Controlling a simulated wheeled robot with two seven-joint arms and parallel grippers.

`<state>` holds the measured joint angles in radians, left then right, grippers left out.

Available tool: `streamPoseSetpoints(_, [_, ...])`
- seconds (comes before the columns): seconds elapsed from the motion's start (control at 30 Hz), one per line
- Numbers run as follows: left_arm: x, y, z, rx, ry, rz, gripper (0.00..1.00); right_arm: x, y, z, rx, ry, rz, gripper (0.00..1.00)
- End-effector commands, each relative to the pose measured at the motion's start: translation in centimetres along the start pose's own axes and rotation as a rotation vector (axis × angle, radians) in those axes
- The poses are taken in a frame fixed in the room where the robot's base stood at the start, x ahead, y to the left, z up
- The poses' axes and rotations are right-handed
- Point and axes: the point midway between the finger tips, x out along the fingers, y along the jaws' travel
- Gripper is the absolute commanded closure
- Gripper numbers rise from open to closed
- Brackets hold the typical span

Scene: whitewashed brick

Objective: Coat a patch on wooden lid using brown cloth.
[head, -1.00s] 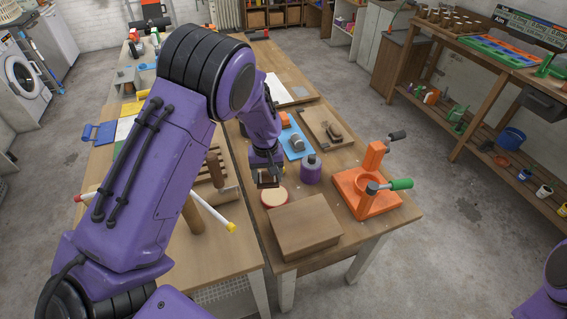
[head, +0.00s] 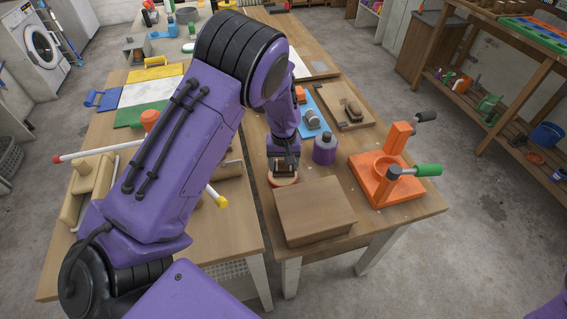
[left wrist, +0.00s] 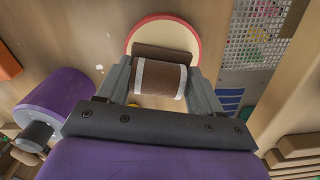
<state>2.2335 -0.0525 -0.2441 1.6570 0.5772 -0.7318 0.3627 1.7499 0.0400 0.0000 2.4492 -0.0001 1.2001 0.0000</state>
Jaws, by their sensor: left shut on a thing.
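My left gripper (head: 285,164) is shut on the brown cloth (left wrist: 160,77), a folded pad with a pale band around it in the left wrist view. The pad is directly over a round, red-rimmed dish (head: 284,183) with a pale inside; the dish also shows in the left wrist view (left wrist: 187,27). The pad looks low at the dish, but I cannot tell whether it touches. The wooden lid (head: 314,207) is the flat top of a brown box just in front of the dish, near the table's front. My right gripper is out of view.
A purple bottle (head: 325,149) stands close right of the dish. An orange clamp-like fixture (head: 384,180) with a green handle is farther right. A blue mat (head: 316,117) and wooden board (head: 344,103) lie behind. Bare tabletop shows right of the box.

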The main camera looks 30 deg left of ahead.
Motion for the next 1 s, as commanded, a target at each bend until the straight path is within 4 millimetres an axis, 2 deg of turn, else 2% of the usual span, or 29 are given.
streamPoseSetpoints(1.0, [0.39, -0.02, 0.01, 0.001, 0.000, 0.000, 0.58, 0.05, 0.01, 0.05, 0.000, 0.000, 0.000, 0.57])
